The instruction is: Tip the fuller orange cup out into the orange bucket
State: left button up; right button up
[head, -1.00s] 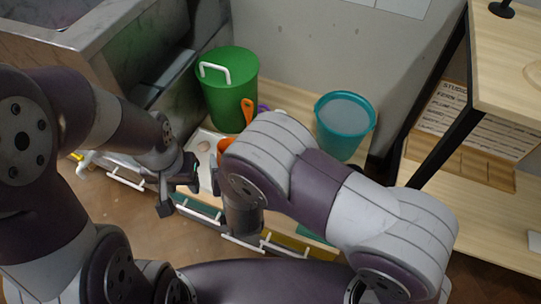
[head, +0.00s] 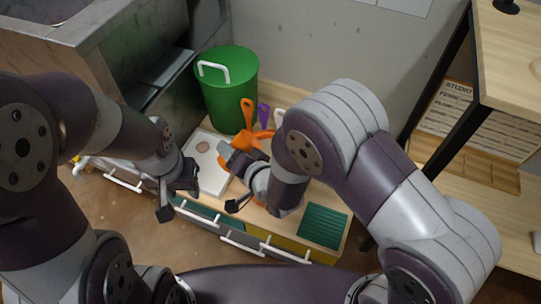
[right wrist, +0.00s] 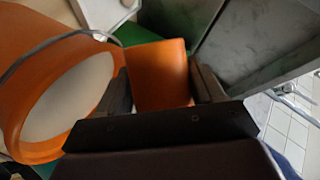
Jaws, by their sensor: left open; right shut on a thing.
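An orange cup (right wrist: 160,76) sits between the fingers of my right gripper (right wrist: 163,98) in the right wrist view. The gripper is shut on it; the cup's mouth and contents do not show. The orange bucket (right wrist: 107,62), with a pale inside and wire handle, is close to the cup at the left of that view. In the head view my right gripper (head: 236,182) is over the cabinet top, and my right arm hides much of the bucket. My left gripper (head: 178,195) is open and empty at the cabinet's front edge. A second orange cup cannot be made out.
A green bucket (head: 228,100) with a white handle stands at the back. An orange scoop-like tool (head: 247,108) and a purple one (head: 264,116) are beside it. A white tray (head: 207,180) and a green ridged mat (head: 324,225) lie on the cabinet top.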

jog(key=shift+r, duration=0.2)
jog(key=shift+f+m+y+b, duration=0.15)
jog(key=shift+m+y+b, duration=0.25)
jog(key=shift+m+y, duration=0.1)
jog(key=shift+f+m+g+b, duration=0.15)
jog(key=shift+m+g+b, duration=0.15)
jog(key=shift+r+y, duration=0.25)
jog(key=shift+y, duration=0.15)
jog(key=shift+r+m, duration=0.25)
jog(key=shift+m, duration=0.25)
jog(key=shift+w+d+f+m+y+b, duration=0.2)
jog(key=shift+d+m+y+b, duration=0.1)
jog(key=shift+d+b, duration=0.1)
jog(key=shift+w+d+f+m+y+b, duration=0.1)
jog(key=shift+w+d+m+y+b, duration=0.1)
jog(key=shift+d+m+y+b, duration=0.15)
dwell(0.3)
jog(key=shift+a+f+m, duration=0.1)
jog(key=shift+f+m, duration=0.05)
jog(key=shift+m, duration=0.1)
dwell(0.5)
jog(key=shift+d+f+m+y, duration=0.25)
jog(key=shift+f+m+y, duration=0.1)
jog(key=shift+m+y, duration=0.35)
dwell(0.4)
